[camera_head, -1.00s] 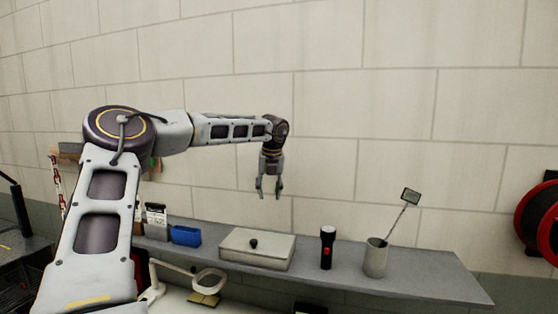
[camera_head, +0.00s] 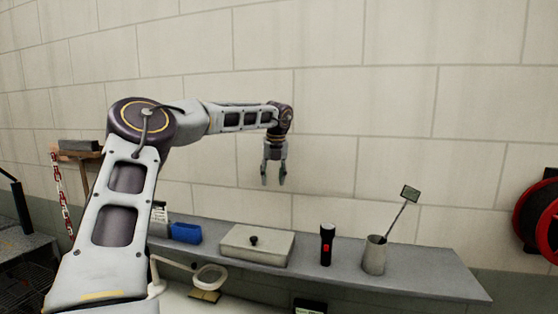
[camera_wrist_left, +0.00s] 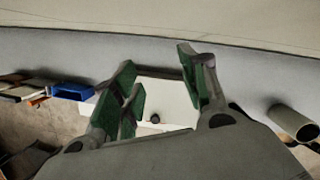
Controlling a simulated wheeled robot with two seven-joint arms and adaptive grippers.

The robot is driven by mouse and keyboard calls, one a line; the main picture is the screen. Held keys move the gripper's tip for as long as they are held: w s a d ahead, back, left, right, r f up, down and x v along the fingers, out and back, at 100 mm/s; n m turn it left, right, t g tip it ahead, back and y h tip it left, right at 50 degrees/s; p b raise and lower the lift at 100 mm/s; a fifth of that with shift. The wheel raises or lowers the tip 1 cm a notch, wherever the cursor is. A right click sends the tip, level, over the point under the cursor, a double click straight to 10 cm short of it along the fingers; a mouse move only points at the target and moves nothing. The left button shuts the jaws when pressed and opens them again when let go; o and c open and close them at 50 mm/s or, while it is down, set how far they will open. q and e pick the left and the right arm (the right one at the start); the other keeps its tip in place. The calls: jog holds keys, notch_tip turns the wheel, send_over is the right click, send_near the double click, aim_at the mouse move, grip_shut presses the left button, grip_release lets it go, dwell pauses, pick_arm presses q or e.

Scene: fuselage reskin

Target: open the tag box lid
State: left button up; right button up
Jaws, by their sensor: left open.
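The tag box (camera_head: 256,255) is a flat, pale box with its lid (camera_head: 272,240) shut, standing on the grey shelf. A dark round knob (camera_head: 253,240) sits on the lid. My left gripper (camera_head: 273,181) is open and empty, pointing down above the box with a clear gap. In the left wrist view the lid (camera_wrist_left: 173,100) and its knob (camera_wrist_left: 155,118) show between the open fingers (camera_wrist_left: 165,85). The fingers cover part of the box's sides there. My right gripper is in neither view.
A black torch with a red button (camera_head: 327,246) stands just right of the box. A grey cup (camera_head: 375,256) holding an inspection mirror (camera_head: 410,193) is further right. A blue bin (camera_head: 186,233) is to the left. A ring-shaped magnifier (camera_head: 209,277) stands below the grey shelf (camera_head: 430,279).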

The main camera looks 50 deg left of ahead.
pick_arm(q)
jog(key=shift+w+a+r, duration=0.1)
jog(key=shift+w+r, duration=0.05)
jog(key=shift+r, duration=0.5)
jog(key=shift+w+a+r, duration=0.1)
jog(key=shift+r, duration=0.5)
jog(key=shift+a+r, duration=0.15)
jog(key=shift+r, duration=2.9)
notch_tip(320, 180, up, 5)
jog(key=s+d, duration=0.1)
jog(key=d, duration=0.1)
jog(key=shift+s+d+r, duration=0.15)
jog(key=shift+d+r, duration=0.05)
jog(key=shift+d, duration=0.2)
